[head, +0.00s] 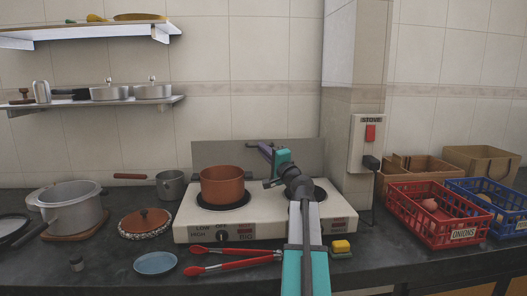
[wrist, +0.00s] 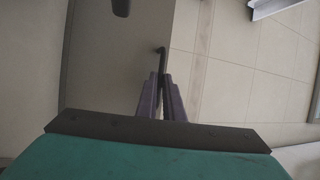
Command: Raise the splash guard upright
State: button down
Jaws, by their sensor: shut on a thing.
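The splash guard (head: 220,153) is a flat grey panel standing upright, or nearly so, along the back of the white two-burner stove (head: 190,228). In the wrist view the guard (wrist: 115,75) fills the left middle, with its edge running up the picture. My gripper (head: 262,147) is at the guard's upper part, right of its middle. Its purple fingers (wrist: 163,98) are shut on the guard's dark handle (wrist: 160,55), whose bent end sticks out past the fingertips. My arm hides part of the guard and most of the right burner.
A copper pot (head: 222,187) sits on the left burner. Red tongs (head: 235,264), a blue plate (head: 155,263) and a yellow sponge (head: 341,246) lie in front. A wall pillar with a stove switch (head: 370,133) stands close right. Red (head: 440,230) and blue crates are farther right.

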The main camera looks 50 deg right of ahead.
jog(key=shift+f, duration=0.65)
jog(key=c, duration=1.9)
grip_release()
jog(key=shift+w+d+f, duration=0.1)
jog(key=shift+d, duration=0.05)
jog(key=shift+r, duration=0.3)
jog(key=v, duration=1.3)
jog(key=shift+s+p, duration=0.3)
jog(key=shift+s, duration=0.05)
